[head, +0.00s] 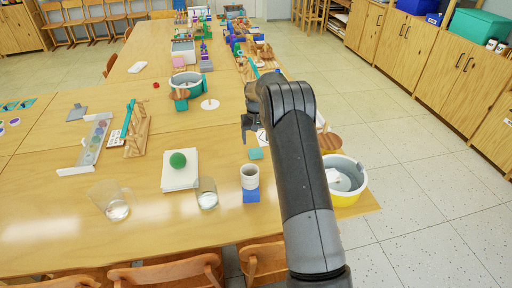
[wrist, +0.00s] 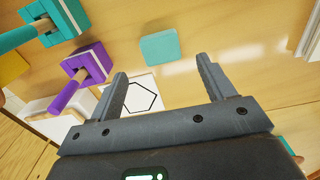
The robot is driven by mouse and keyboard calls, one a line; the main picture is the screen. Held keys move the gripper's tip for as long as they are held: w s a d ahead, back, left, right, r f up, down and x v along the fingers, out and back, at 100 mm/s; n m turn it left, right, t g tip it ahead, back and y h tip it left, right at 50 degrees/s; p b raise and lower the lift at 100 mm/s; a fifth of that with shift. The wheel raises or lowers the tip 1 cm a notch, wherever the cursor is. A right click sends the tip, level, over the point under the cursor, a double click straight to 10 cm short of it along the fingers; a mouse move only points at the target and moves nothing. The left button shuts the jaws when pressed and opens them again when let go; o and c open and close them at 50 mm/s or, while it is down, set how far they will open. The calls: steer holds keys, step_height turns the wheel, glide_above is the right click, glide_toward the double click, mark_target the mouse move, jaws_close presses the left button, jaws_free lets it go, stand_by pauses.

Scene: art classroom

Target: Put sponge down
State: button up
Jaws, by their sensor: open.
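A teal rounded square (wrist: 159,47), which looks like the sponge, lies flat on the wooden table in the wrist view. In the head view it is the small teal piece (head: 256,154) just left of my arm. My gripper (wrist: 162,75) is open with nothing between its fingers. The sponge shows beyond the gap between the fingertips, apart from both. In the head view my gripper (head: 249,124) is over the table and partly hidden by my arm.
A white card with a hexagon (wrist: 140,95), a purple handled block (wrist: 85,68) and a teal handled block (wrist: 55,20) are close by. Bare table lies around the sponge.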

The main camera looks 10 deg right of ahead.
steer(key=s+a+r+t, duration=0.1)
steer(key=s+r, duration=0.3)
steer(key=r, duration=0.5)
steer(key=s+r, duration=0.3)
steer(key=r, duration=0.5)
steer(key=s+a+r+t, duration=0.1)
steer(key=s+r+t, duration=0.1)
steer(key=s+r, duration=0.95)
steer(key=s+a+f+t, duration=0.1)
steer(key=s+f+t, duration=0.1)
steer(key=s, duration=2.7)
steer(key=shift+s+a+t, duration=0.15)
steer(key=shift+a+t, duration=0.1)
steer(key=shift+t, duration=0.05)
steer(key=shift+r, duration=0.1)
